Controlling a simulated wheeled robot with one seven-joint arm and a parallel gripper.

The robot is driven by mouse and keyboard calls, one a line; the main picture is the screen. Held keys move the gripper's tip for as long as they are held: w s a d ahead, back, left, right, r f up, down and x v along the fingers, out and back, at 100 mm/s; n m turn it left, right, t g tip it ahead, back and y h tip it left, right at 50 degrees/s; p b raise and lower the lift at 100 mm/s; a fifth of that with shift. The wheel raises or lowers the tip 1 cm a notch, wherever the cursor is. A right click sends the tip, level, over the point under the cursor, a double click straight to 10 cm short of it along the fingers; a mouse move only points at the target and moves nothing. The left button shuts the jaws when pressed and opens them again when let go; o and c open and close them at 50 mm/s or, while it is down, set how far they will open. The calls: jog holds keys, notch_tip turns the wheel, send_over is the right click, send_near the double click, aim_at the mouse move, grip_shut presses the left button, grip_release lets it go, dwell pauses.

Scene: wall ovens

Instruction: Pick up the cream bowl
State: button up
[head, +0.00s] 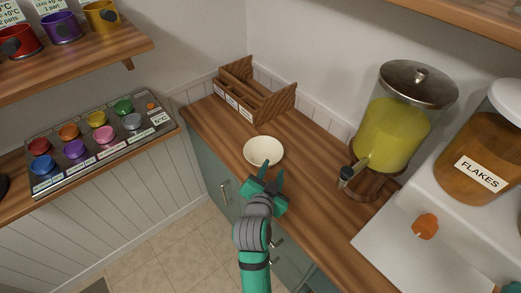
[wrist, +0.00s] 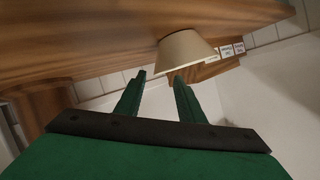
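The cream bowl (head: 263,150) stands upright on the wooden counter in the head view. It also shows in the wrist view (wrist: 185,52), just past the fingertips. My gripper (head: 271,172) is green, with its two fingers spread apart, at the near edge of the bowl. In the wrist view my gripper (wrist: 160,76) is open, with nothing seen between the fingers. One fingertip overlaps the lower part of the bowl in the picture. I cannot tell whether it touches the bowl.
A wooden rack (head: 252,93) with labelled compartments stands behind the bowl. A yellow drink dispenser (head: 392,134) on a wooden base stands to the right. A panel of coloured knobs (head: 100,139) is at left. The counter (head: 300,178) right of the bowl is clear.

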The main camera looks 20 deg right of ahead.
aim_at(278, 152)
jog(key=x, duration=0.3)
jog(key=shift+w+d+f, duration=0.1)
jog(key=shift+w+d, duration=0.05)
jog(key=shift+w+f, duration=0.2)
jog(key=shift+w, duration=0.15)
jog(key=shift+x, duration=2.75)
jog(key=shift+d+r, duration=0.15)
jog(key=shift+c, duration=0.7)
grip_shut()
